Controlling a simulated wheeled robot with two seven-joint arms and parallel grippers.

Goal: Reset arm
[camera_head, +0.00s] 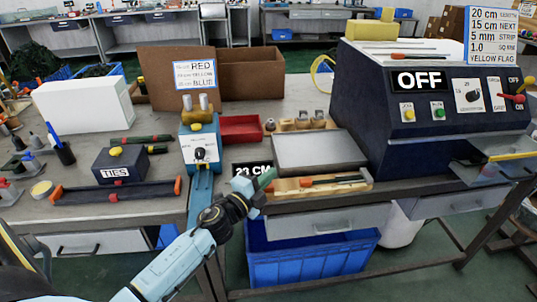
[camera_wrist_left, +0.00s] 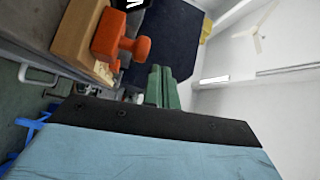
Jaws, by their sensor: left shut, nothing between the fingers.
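My left arm comes in from the bottom left of the head view. My left gripper (camera_head: 266,177) is over the front edge of the workbench, just left of a wooden tray (camera_head: 290,191) and right of the "23 CM" display (camera_head: 245,170). Its green fingers also show in the left wrist view (camera_wrist_left: 162,88), pressed together with nothing between them. In that view an orange-handled tool (camera_wrist_left: 120,42) on the wooden tray (camera_wrist_left: 78,28) is close beside the fingers. My right gripper is in neither view.
A dark machine reading "OFF" (camera_head: 418,80) stands at the right. A grey plate (camera_head: 318,150) lies behind the tray. A blue device with two metal posts (camera_head: 200,145) and a "TIES" box (camera_head: 119,166) stand left. A blue crate (camera_head: 310,262) sits below the bench.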

